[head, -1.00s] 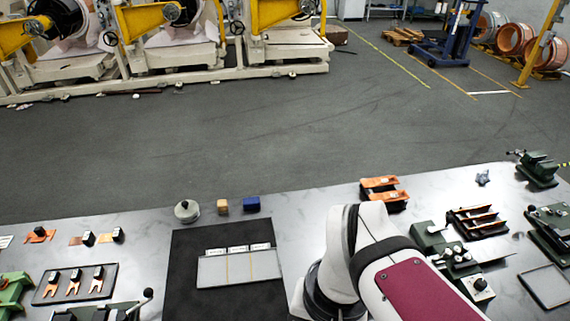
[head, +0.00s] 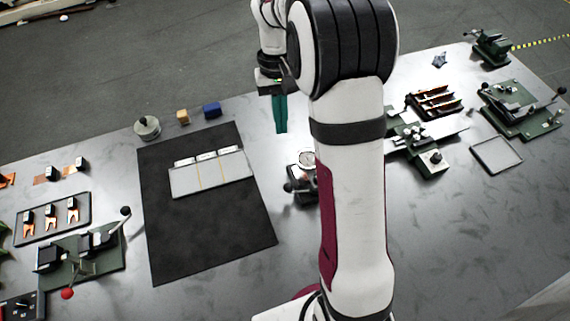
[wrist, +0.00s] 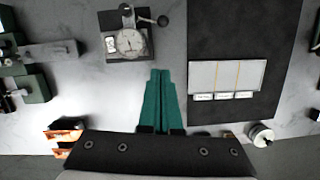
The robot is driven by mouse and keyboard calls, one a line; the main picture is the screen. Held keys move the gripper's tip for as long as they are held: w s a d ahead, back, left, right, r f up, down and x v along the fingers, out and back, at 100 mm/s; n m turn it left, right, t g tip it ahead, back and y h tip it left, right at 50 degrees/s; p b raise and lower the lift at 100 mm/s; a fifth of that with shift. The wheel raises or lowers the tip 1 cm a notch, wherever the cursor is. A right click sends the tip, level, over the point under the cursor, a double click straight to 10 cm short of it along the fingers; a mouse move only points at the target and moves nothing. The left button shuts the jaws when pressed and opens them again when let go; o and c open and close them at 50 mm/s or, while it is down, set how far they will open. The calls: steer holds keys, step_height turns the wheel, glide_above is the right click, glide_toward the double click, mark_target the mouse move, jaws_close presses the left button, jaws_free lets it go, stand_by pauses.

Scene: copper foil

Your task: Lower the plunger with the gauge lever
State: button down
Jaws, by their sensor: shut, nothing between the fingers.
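The dial gauge (wrist: 130,42) has a round white face on a dark block. In the wrist view it is near the top, left of centre. Its lever ends in a black knob (wrist: 163,20) at the block's right. In the head view the gauge (head: 307,159) stands beside my arm, which partly hides it. The plunger is too small to make out. My gripper (wrist: 160,72) has teal fingers, closed together and empty, pointing toward the gauge but apart from it. In the head view my gripper (head: 281,130) hangs pointing down above the table, beyond the gauge.
A black mat (head: 215,235) with a grey labelled tray (head: 212,178) lies left of the gauge. Green fixtures (head: 520,108) and copper parts (head: 435,100) fill the right side.

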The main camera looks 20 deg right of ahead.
steer(key=shift+s+a+f, duration=0.15)
steer(key=shift+s+f, duration=0.8)
steer(key=shift+f, duration=0.8)
steer(key=shift+s+a+f, duration=0.15)
steer(key=shift+s+f, duration=0.75)
steer(key=shift+f, duration=0.85)
steer(key=shift+s+a+f, duration=0.15)
steer(key=shift+s+f, duration=0.8)
steer(key=shift+f, duration=0.8)
steer(key=shift+s+a+n, duration=0.25)
steer(key=shift+s+n, duration=0.1)
steer(key=shift+n, duration=0.25)
steer(key=shift+s+a+n+h, duration=0.2)
steer(key=shift+s+n+h, duration=0.15)
steer(key=shift+n, duration=0.35)
steer(key=s+n, duration=0.2)
steer(key=n, duration=0.1)
steer(key=shift+s+a+h, duration=0.1)
steer(key=shift+a+h, duration=0.15)
steer(key=shift+a, duration=0.05)
steer(key=s+n, duration=0.2)
steer(key=n, duration=0.1)
steer(key=shift+h, duration=0.3)
steer(key=shift+s+d+n+t, duration=0.2)
steer(key=shift+s+n+t, duration=0.35)
steer(key=shift+n, duration=0.85)
steer(key=shift+s, duration=0.2)
